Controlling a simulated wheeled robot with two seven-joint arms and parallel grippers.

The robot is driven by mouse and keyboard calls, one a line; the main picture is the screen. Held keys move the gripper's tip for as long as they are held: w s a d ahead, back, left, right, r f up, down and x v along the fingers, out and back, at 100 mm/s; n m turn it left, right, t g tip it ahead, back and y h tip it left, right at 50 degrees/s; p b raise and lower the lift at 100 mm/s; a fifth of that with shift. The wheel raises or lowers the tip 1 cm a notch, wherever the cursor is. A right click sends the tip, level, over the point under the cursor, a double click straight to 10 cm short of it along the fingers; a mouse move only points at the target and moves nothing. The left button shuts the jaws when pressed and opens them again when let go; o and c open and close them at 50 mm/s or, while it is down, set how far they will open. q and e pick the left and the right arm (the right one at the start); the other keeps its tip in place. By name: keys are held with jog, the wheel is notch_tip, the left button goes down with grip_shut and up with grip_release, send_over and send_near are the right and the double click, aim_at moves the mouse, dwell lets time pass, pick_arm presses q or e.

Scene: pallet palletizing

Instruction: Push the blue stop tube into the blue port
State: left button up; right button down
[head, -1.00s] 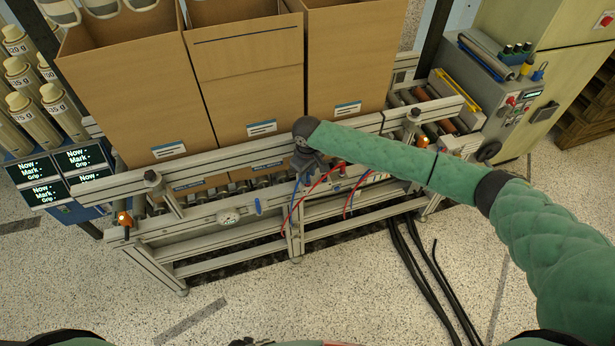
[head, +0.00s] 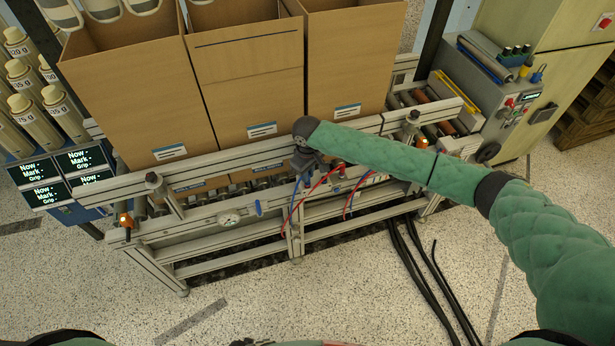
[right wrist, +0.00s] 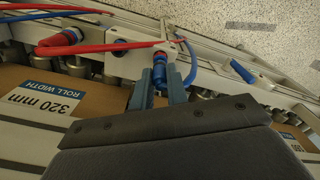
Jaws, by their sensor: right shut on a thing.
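My right gripper (right wrist: 160,88) is shut on the blue stop tube (right wrist: 160,74) in the right wrist view. The held end lies between the two fingers, close against a pale valve block (right wrist: 126,64) on the rail. A blue ring, seemingly the blue port (right wrist: 162,57), shows just past the fingertips. I cannot tell how deep the tube sits in it. More blue tube loops down on the right side of the fingers. In the head view the right gripper (head: 306,161) is at the conveyor's front rail, mostly hidden by my wrist, and the blue tube (head: 293,203) hangs below. My left gripper is out of view.
Red tubes (right wrist: 110,47) run beside the block. A blue fitting (right wrist: 242,72) sits on the rail. Cardboard boxes (head: 245,85) stand behind the rail on the roller conveyor. A gauge (head: 229,219) is on the front rail. Black cables (head: 425,270) lie on the floor at right.

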jog(key=shift+r+p, duration=1.7)
jog(key=shift+r, duration=0.35)
jog(key=c, duration=2)
grip_release()
grip_shut()
jog(key=shift+d, duration=0.1)
